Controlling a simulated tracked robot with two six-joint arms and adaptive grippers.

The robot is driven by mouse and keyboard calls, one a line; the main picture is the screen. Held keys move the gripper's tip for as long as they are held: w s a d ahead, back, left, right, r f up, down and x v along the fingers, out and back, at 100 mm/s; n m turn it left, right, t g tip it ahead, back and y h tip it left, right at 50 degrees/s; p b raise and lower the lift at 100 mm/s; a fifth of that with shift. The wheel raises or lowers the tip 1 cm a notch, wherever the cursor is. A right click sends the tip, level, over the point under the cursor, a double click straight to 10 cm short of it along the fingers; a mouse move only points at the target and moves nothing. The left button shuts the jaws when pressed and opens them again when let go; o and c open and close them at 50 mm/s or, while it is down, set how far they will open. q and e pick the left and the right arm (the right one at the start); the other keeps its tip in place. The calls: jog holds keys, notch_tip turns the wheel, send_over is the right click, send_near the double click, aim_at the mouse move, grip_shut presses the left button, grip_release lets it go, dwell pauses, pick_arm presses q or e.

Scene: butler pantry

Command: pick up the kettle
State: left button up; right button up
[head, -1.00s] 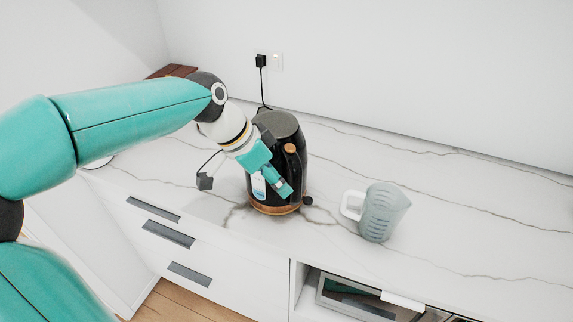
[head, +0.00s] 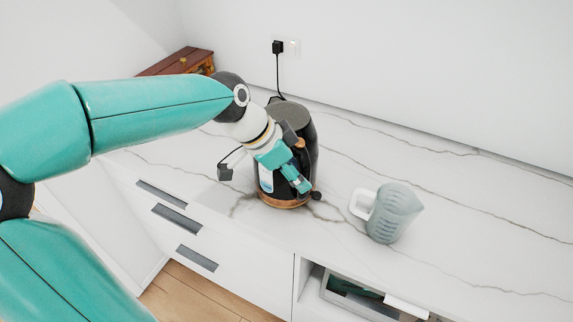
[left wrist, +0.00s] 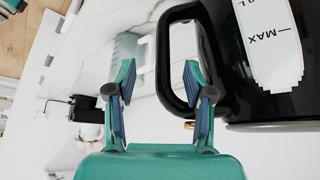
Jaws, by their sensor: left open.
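The black kettle (head: 304,125) stands upright on the marble counter, with a copper-coloured band at its base. It also fills the right of the left wrist view (left wrist: 240,85), where a MAX scale shows on its side. My left gripper (head: 300,187) is at the kettle's handle side, in front of the body, and hides much of the handle. In the left wrist view, the fingers of the open left gripper (left wrist: 158,78) lie to either side of the lower part of the black handle (left wrist: 163,60). I cannot tell whether they touch it. My right gripper is not in view.
A translucent measuring jug (head: 392,213) stands right of the kettle. A black plug (head: 277,47) and cord hang at the wall behind. A wooden box (head: 185,60) is at the back left. The counter (head: 480,215) is clear at right.

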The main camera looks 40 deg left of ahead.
pick_arm(q)
jog(key=shift+a+p+x, duration=0.2)
jog(key=shift+p+x, duration=0.5)
jog(key=shift+x, duration=2)
jog(key=shift+s+f, duration=0.1)
grip_shut()
jog(key=shift+a, duration=0.15)
